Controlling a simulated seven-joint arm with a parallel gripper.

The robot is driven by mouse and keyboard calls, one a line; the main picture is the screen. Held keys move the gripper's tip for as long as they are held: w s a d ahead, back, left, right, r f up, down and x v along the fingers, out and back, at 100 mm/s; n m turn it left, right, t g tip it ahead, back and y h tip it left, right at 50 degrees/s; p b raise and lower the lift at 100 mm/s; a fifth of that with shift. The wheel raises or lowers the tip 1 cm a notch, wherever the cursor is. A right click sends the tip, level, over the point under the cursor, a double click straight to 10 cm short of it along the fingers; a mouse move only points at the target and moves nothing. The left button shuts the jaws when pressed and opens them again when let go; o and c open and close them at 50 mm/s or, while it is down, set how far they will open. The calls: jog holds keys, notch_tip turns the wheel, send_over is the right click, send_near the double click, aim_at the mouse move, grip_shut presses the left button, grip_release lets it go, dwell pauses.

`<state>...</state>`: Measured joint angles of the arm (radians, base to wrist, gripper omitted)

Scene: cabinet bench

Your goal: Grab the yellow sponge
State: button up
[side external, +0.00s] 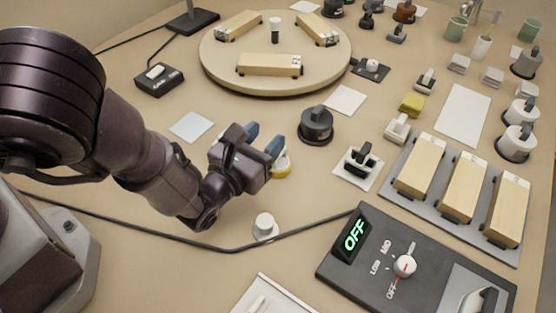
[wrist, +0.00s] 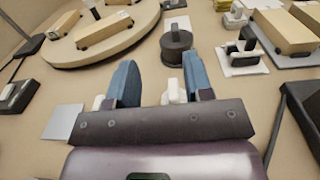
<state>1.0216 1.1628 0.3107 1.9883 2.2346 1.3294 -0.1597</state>
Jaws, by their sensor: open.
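The yellow sponge (side external: 412,105) is a small yellow block lying on the bench right of centre in the side view. A yellow block that looks like it shows at the top edge of the wrist view (wrist: 222,5). My gripper (side external: 264,140) is open, its two blue fingers apart, well to the left of the sponge and nearer my base. In the wrist view, the gap between the fingers (wrist: 160,78) holds nothing clearly gripped. A white and yellow round object (side external: 283,166) is partly hidden behind the gripper; white parts show by the fingers in the wrist view (wrist: 174,90).
A dark round knob (side external: 316,125) stands just beyond the fingers. White switch blocks (side external: 397,129) (side external: 425,80) flank the sponge. Wooden blocks on a grey tray (side external: 450,217) stand in front right of it. A round turntable (side external: 320,82) is at the back. A cable crosses the front.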

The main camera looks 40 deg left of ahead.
aim_at(278, 160)
jog(key=shift+h, duration=0.3)
jog(key=f, duration=0.6)
jog(key=shift+d+f, duration=0.25)
jog(key=shift+f, duration=0.15)
jog(key=w, duration=0.5)
jog(key=shift+c, duration=0.5)
grip_shut()
